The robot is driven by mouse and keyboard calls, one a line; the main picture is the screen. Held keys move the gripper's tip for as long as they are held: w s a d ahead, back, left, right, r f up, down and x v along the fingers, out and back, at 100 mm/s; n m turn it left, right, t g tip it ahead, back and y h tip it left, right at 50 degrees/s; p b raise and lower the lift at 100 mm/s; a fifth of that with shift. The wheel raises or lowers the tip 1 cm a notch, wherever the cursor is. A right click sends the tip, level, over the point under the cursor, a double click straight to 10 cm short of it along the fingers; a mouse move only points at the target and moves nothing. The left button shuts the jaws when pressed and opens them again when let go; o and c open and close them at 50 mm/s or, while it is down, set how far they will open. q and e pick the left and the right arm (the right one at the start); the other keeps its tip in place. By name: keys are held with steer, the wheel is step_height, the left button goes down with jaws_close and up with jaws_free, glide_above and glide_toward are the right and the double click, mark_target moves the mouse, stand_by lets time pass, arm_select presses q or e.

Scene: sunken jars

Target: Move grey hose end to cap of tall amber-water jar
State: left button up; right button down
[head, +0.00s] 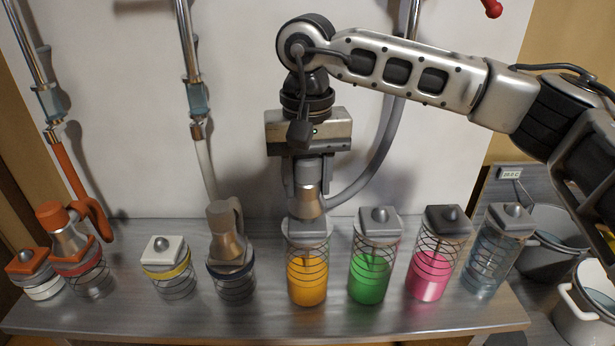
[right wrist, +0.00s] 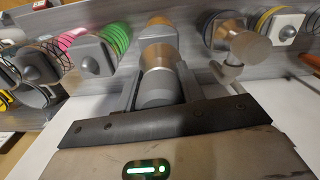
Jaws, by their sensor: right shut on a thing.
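The tall amber-water jar (head: 307,282) stands on the bench near the middle, with a light grey cap (head: 292,229). My right gripper (head: 308,190) points down above this jar and is shut on the grey hose end (head: 310,203), a grey and brass fitting. The grey hose (head: 376,172) curves up and right from it. The fitting looks upright and lined up over the cap; whether it touches the cap I cannot tell. The right wrist view shows the fitting (right wrist: 160,84) between both fingers, hiding most of the amber jar. My left gripper is not in view.
Close right of the amber jar stand a green-water jar (head: 369,280), a pink-water jar (head: 430,277) and a clear jar (head: 490,262). To the left, a brass fitting (head: 228,243) sits on a jar. An orange fitting (head: 68,240) sits further left. The bench front is clear.

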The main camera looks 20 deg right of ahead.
mark_target(308, 157)
steer(key=shift+s+f, duration=0.1)
steer(key=shift+s, duration=0.05)
steer(key=shift+f, duration=0.1)
steer(key=shift+f+b, duration=0.8)
steer(key=shift+f, duration=0.05)
steer(key=shift+c, duration=1.5)
jaws_free()
steer(key=shift+r, duration=0.1)
step_height(308, 157, up, 6)
steer(key=p, duration=0.4)
